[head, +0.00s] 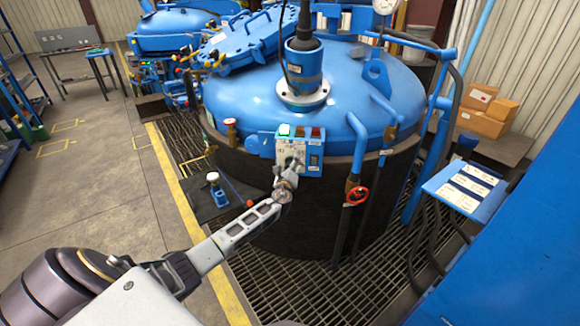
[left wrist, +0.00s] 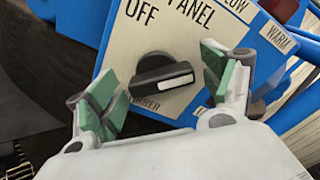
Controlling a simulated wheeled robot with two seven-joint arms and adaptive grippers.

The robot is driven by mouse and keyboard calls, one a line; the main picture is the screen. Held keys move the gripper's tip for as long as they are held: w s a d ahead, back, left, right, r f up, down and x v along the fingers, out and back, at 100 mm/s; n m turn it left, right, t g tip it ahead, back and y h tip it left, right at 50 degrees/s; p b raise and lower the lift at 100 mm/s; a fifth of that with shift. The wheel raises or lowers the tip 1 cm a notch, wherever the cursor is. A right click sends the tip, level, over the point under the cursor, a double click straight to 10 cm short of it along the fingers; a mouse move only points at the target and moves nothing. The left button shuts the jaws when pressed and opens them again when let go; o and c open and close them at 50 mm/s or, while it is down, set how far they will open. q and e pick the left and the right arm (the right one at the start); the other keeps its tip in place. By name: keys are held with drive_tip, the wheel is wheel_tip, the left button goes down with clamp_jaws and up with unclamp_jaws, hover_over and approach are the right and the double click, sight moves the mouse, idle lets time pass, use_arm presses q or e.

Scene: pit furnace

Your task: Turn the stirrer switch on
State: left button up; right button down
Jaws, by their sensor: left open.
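The control panel (head: 285,148) is a small white plate with blue parts on the side of the blue furnace lid. In the left wrist view, the stirrer switch (left wrist: 163,75) is a black rotary knob with a white stripe, lying nearly level with the stripe toward the right. "OFF" is printed above left of it; the label below is partly covered. My left gripper (head: 287,178) is at the panel's lower part. Its green-padded fingers (left wrist: 160,85) are open, one on each side of the knob; contact is not clear. My right gripper is not in view.
A green lamp (head: 284,130) shines atop the panel beside darker red ones. A red valve wheel (head: 357,195) is at lower right, and a small red valve (head: 231,122) at left. A blue document stand (head: 465,190) stands at right. Floor grating surrounds the furnace.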

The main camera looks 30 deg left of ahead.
use_arm(q)
drive_tip(key=v, duration=1.2)
idle(0.8)
idle(0.7)
